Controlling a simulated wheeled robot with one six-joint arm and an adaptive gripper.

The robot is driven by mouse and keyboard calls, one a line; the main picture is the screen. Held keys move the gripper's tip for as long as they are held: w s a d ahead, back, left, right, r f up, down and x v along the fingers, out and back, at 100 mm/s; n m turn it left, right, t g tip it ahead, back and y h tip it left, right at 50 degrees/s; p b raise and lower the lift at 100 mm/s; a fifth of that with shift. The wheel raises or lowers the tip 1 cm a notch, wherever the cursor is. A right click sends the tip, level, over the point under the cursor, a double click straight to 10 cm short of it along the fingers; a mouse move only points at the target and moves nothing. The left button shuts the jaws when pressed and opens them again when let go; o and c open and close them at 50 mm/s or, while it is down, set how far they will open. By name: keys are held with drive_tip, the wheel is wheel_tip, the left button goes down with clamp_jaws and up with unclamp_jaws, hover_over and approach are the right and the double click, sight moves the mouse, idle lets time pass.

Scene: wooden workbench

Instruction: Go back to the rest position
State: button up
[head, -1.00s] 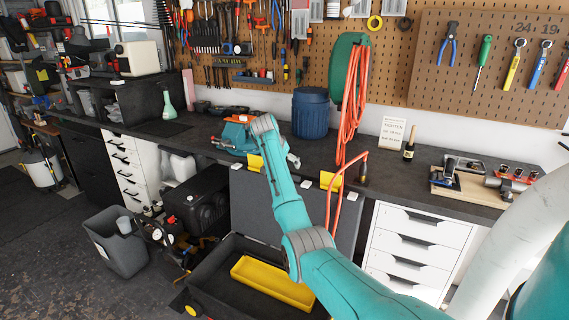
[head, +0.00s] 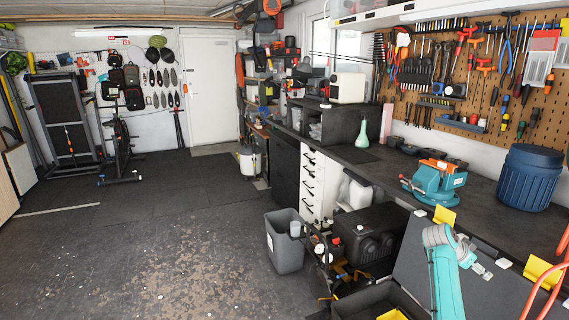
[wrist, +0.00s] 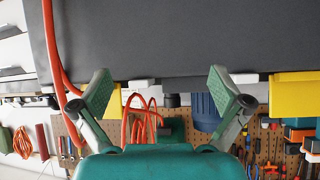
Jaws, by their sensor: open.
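My gripper (wrist: 158,95) shows in the wrist view with its two grey-green fingers spread wide apart. It is open and nothing is between the fingers. Behind the fingers is a flat dark grey panel (wrist: 180,40), and the wrist picture shows the room upside down. In the head view my teal arm stands at the lower right in front of the workbench (head: 400,172), and my gripper cannot be made out there.
A blue drum (head: 527,180) and a teal vise (head: 434,184) stand on the bench. A grey bin (head: 284,245) and a black case (head: 370,235) stand below. An orange hose (wrist: 52,45) hangs close to my gripper. Open floor (head: 150,235) lies to the left.

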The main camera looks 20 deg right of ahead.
drive_tip(key=s+a+f+h, duration=0.5)
drive_tip(key=s+a+f, duration=0.1)
drive_tip(key=a+f, duration=0.25)
drive_tip(key=s+a+f+n+t+h, duration=0.15)
drive_tip(key=s+a+t, duration=0.3)
drive_tip(key=a, duration=0.45)
drive_tip(key=s+a+f+n+t+h, duration=0.1)
drive_tip(key=s+a+t+h, duration=0.15)
drive_tip(key=s+a, duration=0.45)
drive_tip(key=s+a+r+n+t+y, duration=0.1)
drive_tip(key=s+a+n+t+y, duration=0.5)
drive_tip(key=a, duration=0.6)
drive_tip(key=s+a+r+n+t+y, duration=0.2)
drive_tip(key=s+a+n+t+y, duration=0.35)
drive_tip(key=a, duration=0.75)
drive_tip(key=s+a+r+n+g+y, duration=0.1)
drive_tip(key=s+a+n+y, duration=0.1)
drive_tip(key=s+a+y, duration=0.2)
drive_tip(key=s+a+r+n+g+y, duration=0.1)
drive_tip(key=s+a+n+g+y, duration=0.1)
drive_tip(key=s+a, duration=0.4)
drive_tip(key=s+n+y, duration=0.1)
drive_tip(key=s+y, duration=0.1)
drive_tip(key=s, duration=0.2)
drive_tip(key=shift+r, duration=0.35)
